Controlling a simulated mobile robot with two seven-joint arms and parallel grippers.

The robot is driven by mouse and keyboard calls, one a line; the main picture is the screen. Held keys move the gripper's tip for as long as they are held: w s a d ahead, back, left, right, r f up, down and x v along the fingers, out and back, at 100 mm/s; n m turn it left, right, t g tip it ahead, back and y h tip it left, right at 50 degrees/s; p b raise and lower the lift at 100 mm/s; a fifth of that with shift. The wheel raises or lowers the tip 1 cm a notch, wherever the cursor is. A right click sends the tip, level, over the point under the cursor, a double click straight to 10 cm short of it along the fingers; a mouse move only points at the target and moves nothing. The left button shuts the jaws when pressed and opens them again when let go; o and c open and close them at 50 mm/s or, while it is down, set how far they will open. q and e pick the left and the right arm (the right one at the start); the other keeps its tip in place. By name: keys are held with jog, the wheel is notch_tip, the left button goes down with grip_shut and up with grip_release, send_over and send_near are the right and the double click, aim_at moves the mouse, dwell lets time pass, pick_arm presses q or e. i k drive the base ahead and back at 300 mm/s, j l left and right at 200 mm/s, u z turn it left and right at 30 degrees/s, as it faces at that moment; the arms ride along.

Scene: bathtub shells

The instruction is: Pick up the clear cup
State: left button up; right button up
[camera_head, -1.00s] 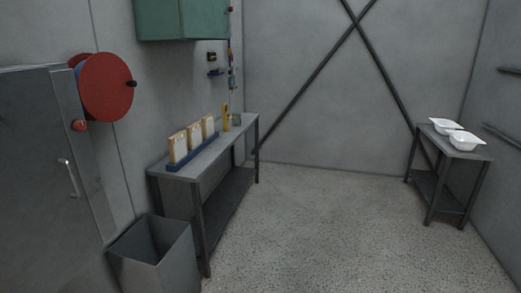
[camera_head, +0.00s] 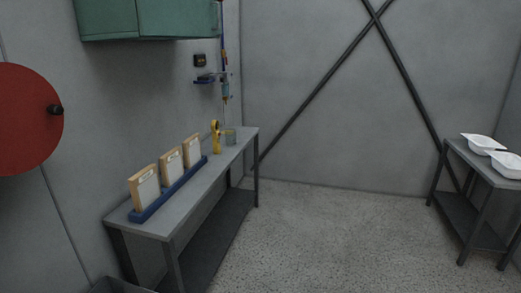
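A clear cup (camera_head: 231,136) stands upright near the far end of the grey metal table (camera_head: 228,157) along the left wall. It is small in view, looks slightly greenish, and has what seems to be a yellow tool (camera_head: 215,137) just left of it. Neither of my grippers shows in the head view.
A blue rack (camera_head: 178,187) with several clipboards (camera_head: 147,190) fills the near part of the table. A green cabinet (camera_head: 148,18) hangs above. A bin (camera_head: 118,287) stands at the table's near end. White tubs (camera_head: 482,143) sit on a right-hand table (camera_head: 457,151). The floor between is clear.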

aim_at(230, 135)
jog(key=i, duration=2.95)
